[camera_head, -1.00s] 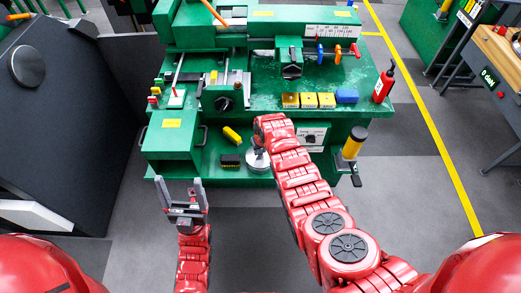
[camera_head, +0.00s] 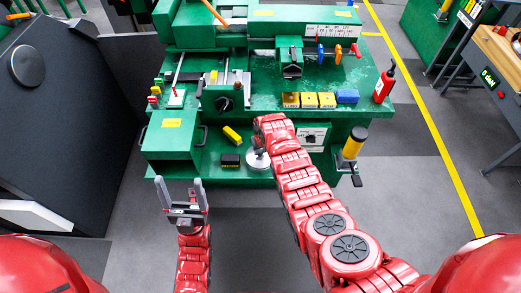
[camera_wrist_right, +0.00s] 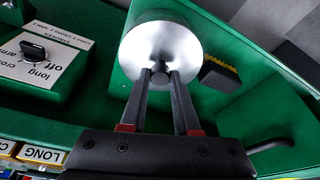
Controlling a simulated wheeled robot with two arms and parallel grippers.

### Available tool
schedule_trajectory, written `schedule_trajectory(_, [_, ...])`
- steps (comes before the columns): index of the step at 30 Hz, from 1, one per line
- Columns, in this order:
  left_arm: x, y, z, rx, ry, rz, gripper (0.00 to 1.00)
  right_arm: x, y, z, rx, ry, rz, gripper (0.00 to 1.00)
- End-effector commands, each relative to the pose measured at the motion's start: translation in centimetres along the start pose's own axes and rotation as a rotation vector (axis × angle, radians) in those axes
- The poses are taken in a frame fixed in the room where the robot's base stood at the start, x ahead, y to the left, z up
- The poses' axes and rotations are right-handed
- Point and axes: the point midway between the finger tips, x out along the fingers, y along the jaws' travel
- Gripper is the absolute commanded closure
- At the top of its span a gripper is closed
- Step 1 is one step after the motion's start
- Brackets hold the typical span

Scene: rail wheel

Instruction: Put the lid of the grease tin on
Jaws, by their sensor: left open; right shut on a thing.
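A round silver lid (camera_wrist_right: 160,50) with a small dark knob (camera_wrist_right: 159,68) fills the upper middle of the right wrist view. My right gripper (camera_wrist_right: 160,76) is shut on the knob. The grey side of the grease tin (camera_wrist_right: 160,16) shows just behind the lid's edge; I cannot tell whether the lid is fully seated. In the head view the lid (camera_head: 257,161) is at the machine's low green shelf, partly hidden by my right arm. My left gripper (camera_head: 179,184) is open and empty, in front of the shelf on the left.
A black box (camera_head: 230,160) and a yellow object (camera_head: 232,135) lie on the green shelf (camera_head: 215,178), left of the tin. A yellow-and-black cylinder (camera_head: 354,142) stands to the right. The grey floor around my left gripper is clear.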

Motion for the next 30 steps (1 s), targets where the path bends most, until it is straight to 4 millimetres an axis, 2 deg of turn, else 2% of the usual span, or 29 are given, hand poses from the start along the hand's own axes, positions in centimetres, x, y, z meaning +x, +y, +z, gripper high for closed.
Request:
schedule_trajectory(15, [-0.3,0.0,0.1,0.0,0.0,0.0,0.21,0.1,0.0,0.0,0.005,-0.001,0.001,1.0])
schedule_trajectory(30, [-1.4,0.1,0.2,0.0,0.0,0.0,0.21,1.3,0.1,0.3,0.006,-0.001,0.001,1.0])
